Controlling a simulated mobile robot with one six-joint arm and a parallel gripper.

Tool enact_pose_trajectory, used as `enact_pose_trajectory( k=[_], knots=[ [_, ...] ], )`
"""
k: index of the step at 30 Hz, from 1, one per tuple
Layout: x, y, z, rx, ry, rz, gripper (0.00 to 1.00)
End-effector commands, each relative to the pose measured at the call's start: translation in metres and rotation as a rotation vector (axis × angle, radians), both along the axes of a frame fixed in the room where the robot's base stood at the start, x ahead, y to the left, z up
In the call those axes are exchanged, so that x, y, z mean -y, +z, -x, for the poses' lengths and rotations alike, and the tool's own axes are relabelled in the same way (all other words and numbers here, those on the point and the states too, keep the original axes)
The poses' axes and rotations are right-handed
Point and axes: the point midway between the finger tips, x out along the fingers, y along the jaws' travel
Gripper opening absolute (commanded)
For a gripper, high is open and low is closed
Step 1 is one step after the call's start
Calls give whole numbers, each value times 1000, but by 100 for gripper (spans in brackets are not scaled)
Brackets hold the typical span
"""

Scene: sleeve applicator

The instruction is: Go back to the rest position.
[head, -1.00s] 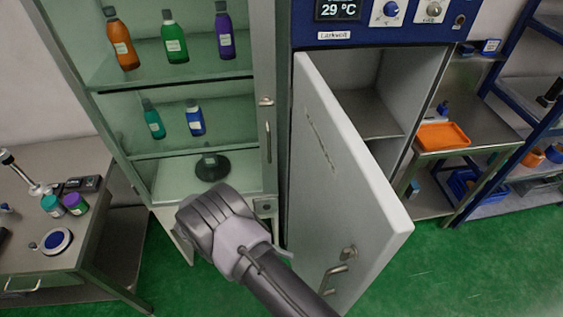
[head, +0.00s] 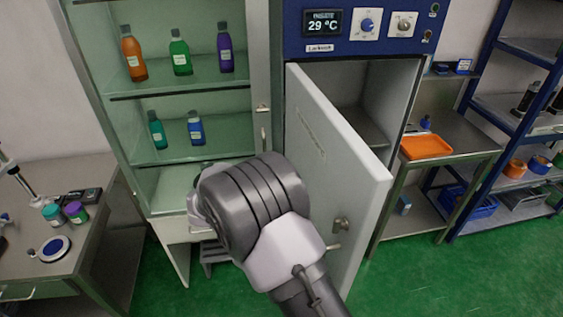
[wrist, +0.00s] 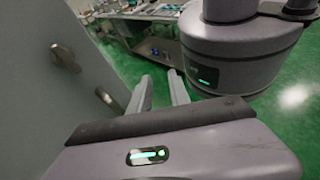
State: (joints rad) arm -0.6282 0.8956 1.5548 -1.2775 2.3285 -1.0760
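My gripper (wrist: 160,95) shows in the wrist view with its two fingers apart and nothing between them. The wrist camera looks past the fingers to the green floor and my own round base. In the head view my arm rises from the bottom centre and hides the gripper. The oven's grey door (head: 338,170) stands wide open towards me, just right of my arm. The door also fills the left of the wrist view (wrist: 55,110), beside the fingers and apart from them.
The blue oven panel (head: 358,28) reads 29 °C. A glass cabinet with several bottles (head: 180,52) stands left of it. A steel table (head: 90,225) is at the far left. An orange tray (head: 426,146) sits on a side table at the right. Green floor (head: 425,275) is clear at lower right.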

Motion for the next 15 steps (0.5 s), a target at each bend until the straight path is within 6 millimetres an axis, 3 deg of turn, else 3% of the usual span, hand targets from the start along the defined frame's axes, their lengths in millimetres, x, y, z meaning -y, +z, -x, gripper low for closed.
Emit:
enact_pose_trajectory(
  k=[5,9,15],
  knots=[
    [35,11,10,212,-162,-204,23],
    [62,8,40,535,-404,-439,23],
    [69,-14,77,1131,-871,-756,23]
  ],
)
